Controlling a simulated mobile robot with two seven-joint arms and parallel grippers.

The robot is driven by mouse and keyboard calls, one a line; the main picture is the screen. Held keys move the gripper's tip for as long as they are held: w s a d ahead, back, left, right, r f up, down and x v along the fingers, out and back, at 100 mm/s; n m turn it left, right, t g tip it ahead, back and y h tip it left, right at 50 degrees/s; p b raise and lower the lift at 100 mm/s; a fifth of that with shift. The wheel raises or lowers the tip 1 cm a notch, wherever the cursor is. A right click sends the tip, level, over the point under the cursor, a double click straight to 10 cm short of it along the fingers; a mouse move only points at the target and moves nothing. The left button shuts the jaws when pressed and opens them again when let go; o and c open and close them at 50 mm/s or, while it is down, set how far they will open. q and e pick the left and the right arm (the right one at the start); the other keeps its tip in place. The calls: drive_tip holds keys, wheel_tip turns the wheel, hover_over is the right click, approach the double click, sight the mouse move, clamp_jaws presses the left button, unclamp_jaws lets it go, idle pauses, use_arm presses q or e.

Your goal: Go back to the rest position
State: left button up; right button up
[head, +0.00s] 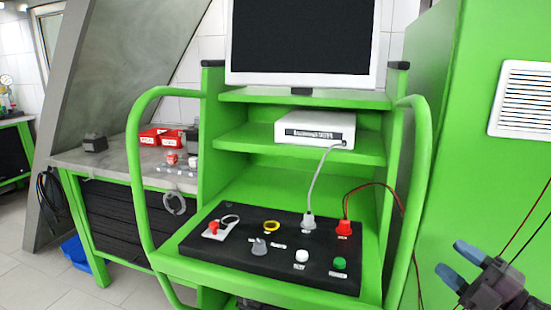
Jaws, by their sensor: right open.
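My right gripper (462,264) is at the lower right edge of the head view. Its two blue-grey fingertips are apart with nothing between them. It is to the right of the green test bench (190,262), clear of the bench's rounded side rail. My left gripper is not in view. The black control panel (262,255) lies on the bench shelf.
A monitor (303,42) and a white tester box (316,129) sit on the upper shelves. A grey worktable (105,160) with red bins (152,136) stands at the left. A green cabinet wall with a white vent (521,99) is at the right. Cables hang near my right gripper.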

drive_tip(key=s+a+f+m+g+h+p, duration=0.1)
drive_tip(key=s+a+f+m+g+h, duration=0.2)
drive_tip(key=s+f+m+h, duration=0.3)
drive_tip(key=s+a+f+m+g+h+p, duration=0.2)
drive_tip(key=s+f+m+h, duration=0.4)
drive_tip(key=s+f+m, duration=0.9)
drive_tip(key=s+f+g, duration=0.1)
drive_tip(key=s+f, duration=0.2)
drive_tip(key=f, duration=0.5)
drive_tip(key=shift+s+a+f+m, duration=0.2)
drive_tip(key=shift+s+a+m, duration=0.1)
drive_tip(key=shift+s+a, duration=0.1)
